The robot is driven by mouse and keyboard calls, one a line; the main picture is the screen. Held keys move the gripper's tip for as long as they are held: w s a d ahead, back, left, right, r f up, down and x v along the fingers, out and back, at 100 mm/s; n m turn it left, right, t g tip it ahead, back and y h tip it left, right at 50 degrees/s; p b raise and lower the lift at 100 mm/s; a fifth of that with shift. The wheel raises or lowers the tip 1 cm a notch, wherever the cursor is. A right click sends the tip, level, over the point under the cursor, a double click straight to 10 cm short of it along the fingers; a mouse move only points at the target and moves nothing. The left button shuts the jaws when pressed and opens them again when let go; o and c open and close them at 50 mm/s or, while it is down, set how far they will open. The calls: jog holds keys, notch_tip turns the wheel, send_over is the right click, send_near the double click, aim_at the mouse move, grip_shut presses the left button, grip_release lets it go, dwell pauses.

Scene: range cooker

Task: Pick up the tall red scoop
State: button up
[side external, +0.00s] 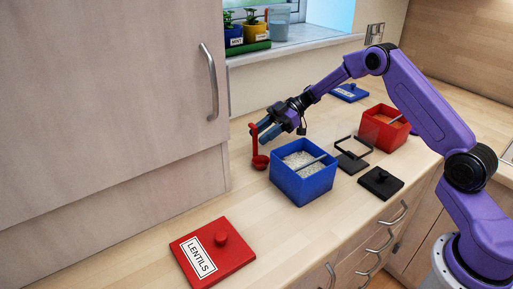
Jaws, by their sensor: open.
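The tall red scoop (254,145) stands upright on the counter, its bowl (260,162) at the bottom and its handle rising above. It is left of the blue box and near the cabinet. My gripper (262,136) reaches in from the right at the height of the scoop's handle. Its fingers are open and point left towards the handle. From this view I cannot tell whether the handle is between the fingers or just beyond the tips.
A blue box (303,191) with pale grains stands just below my gripper. A red box (369,131), a black stand (352,160) and a black lid (380,183) are to the right. A red LENTILS lid (212,252) lies in front; a blue lid (349,92) lies behind. The cabinet (110,90) bounds the left.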

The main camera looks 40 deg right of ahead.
aim_at(257, 136)
jog(key=x, duration=0.4)
jog(key=shift+a, duration=0.3)
jog(key=shift+c, duration=0.3)
grip_shut()
notch_tip(257, 136, up, 18)
